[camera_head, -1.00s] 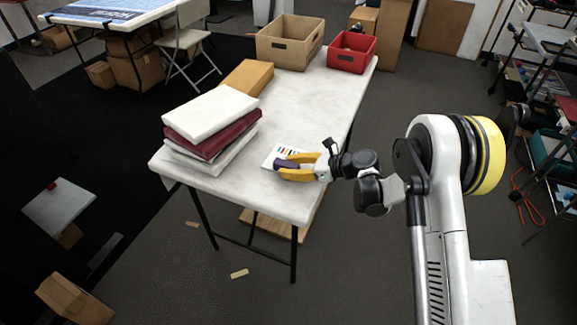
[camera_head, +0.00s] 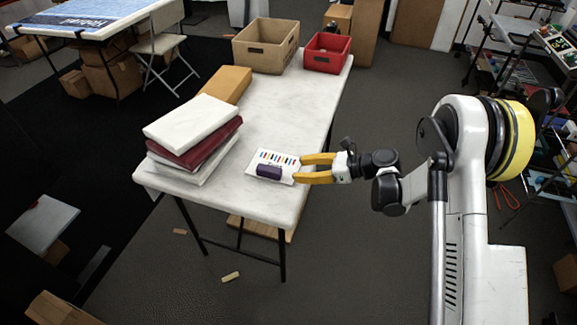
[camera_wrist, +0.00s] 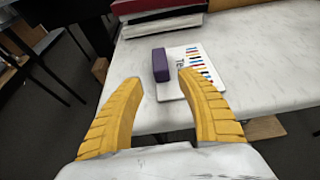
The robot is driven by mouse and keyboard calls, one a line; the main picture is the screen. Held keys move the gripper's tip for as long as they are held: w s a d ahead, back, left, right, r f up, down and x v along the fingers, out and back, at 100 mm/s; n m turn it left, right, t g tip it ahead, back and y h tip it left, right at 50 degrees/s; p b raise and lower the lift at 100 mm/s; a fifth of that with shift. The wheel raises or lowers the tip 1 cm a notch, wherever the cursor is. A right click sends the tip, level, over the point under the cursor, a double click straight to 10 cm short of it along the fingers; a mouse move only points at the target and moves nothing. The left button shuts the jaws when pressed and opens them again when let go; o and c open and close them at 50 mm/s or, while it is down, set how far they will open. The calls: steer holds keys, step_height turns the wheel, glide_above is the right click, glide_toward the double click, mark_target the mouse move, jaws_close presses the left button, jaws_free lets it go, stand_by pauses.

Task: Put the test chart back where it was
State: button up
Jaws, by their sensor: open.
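The test chart (camera_head: 280,157) is a white card with coloured bars, lying flat on the white table near its front right part. A small purple block (camera_head: 269,172) rests on or against the chart's near edge. My gripper (camera_head: 301,168) is open and empty, just right of the chart and block, with its yellow fingers pointing left at them. In the wrist view, the chart (camera_wrist: 205,66) lies beyond the right fingertip, and the purple block (camera_wrist: 161,65) stands past the gap between the fingers. The right finger hides part of the chart.
A stack of white and maroon books or folders (camera_head: 194,137) sits left of the chart on the table (camera_head: 270,112). Behind are an orange-brown box (camera_head: 226,84), a cardboard bin (camera_head: 265,46) and a red bin (camera_head: 327,52). The table's middle is clear.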

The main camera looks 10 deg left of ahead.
steer(key=shift+d+r, duration=0.15)
steer(key=shift+d, duration=0.25)
steer(key=s+d+r+n+t+h, duration=0.2)
steer(key=s+d+r+n+h, duration=0.15)
steer(key=d+r, duration=0.35)
steer(key=s+d+r+n+t+h, duration=0.1)
steer(key=s+d+r+n+h, duration=0.2)
steer(key=d+r+n, duration=0.5)
steer(key=s+d+r+n+t+h, duration=0.1)
steer(key=s+d+r+n+h, duration=0.1)
steer(key=s+d, duration=0.5)
steer(key=s+d+r+n+t+h, duration=0.2)
steer(key=s+d+n+h, duration=0.3)
steer(key=s, duration=0.7)
steer(key=d+r, duration=0.1)
steer(key=d, duration=0.1)
steer(key=shift+d+r, duration=0.25)
steer(key=shift+d, duration=0.05)
